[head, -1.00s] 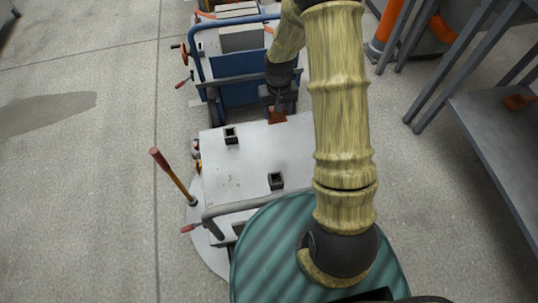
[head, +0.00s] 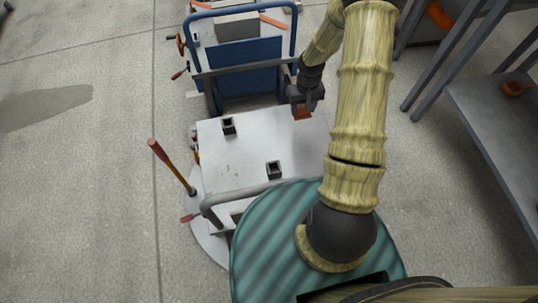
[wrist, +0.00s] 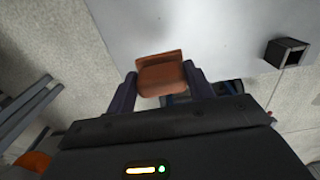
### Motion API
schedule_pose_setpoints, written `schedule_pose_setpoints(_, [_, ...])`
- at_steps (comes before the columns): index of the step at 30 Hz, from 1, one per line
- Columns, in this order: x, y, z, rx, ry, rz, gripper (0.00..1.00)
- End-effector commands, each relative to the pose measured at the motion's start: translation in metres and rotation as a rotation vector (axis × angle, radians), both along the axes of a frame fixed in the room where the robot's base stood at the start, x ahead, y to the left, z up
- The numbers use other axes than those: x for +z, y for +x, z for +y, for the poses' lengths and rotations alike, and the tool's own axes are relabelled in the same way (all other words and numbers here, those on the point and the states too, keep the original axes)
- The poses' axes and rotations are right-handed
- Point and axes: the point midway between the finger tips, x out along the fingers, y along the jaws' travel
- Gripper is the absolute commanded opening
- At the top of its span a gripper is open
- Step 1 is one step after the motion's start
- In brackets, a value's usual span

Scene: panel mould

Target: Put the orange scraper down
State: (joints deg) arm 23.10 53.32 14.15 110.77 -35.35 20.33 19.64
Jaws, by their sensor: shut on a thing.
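The orange scraper (wrist: 162,75) is between the two fingers of my gripper (wrist: 158,88) in the wrist view, and the fingers are shut on it. In the head view my gripper (head: 305,103) is over the far right corner of the pale cart top (head: 240,155). The scraper (head: 302,113) shows there as a small orange-brown patch below the fingers. I cannot tell whether it touches the cart top. Part of the scraper is hidden by the gripper.
Two small dark square sockets stand on the cart top, a far one (head: 228,126) and a near one (head: 274,170). A blue cart (head: 238,80) stands behind. A hammer (head: 170,165) rises at the left. A grey shelf (head: 495,125) stands at the right.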

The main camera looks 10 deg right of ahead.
Motion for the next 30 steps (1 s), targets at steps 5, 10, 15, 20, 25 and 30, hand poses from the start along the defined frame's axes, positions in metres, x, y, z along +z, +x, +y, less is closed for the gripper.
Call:
schedule_pose_setpoints(5, [-0.007, 0.002, -0.001, 0.01, 0.0, -0.004, 0.31])
schedule_pose_setpoints(10, [-0.009, 0.004, 0.007, 0.017, -0.007, 0.001, 0.31])
schedule_pose_setpoints(15, [-0.023, 0.005, 0.009, 0.02, -0.009, 0.005, 0.31])
schedule_pose_setpoints(20, [-0.054, 0.005, 0.009, 0.019, -0.011, 0.007, 0.31])
schedule_pose_setpoints(25, [-0.074, 0.005, 0.008, 0.017, -0.012, 0.005, 0.31])
schedule_pose_setpoints(30, [-0.074, 0.005, 0.007, 0.014, -0.013, 0.005, 0.31])
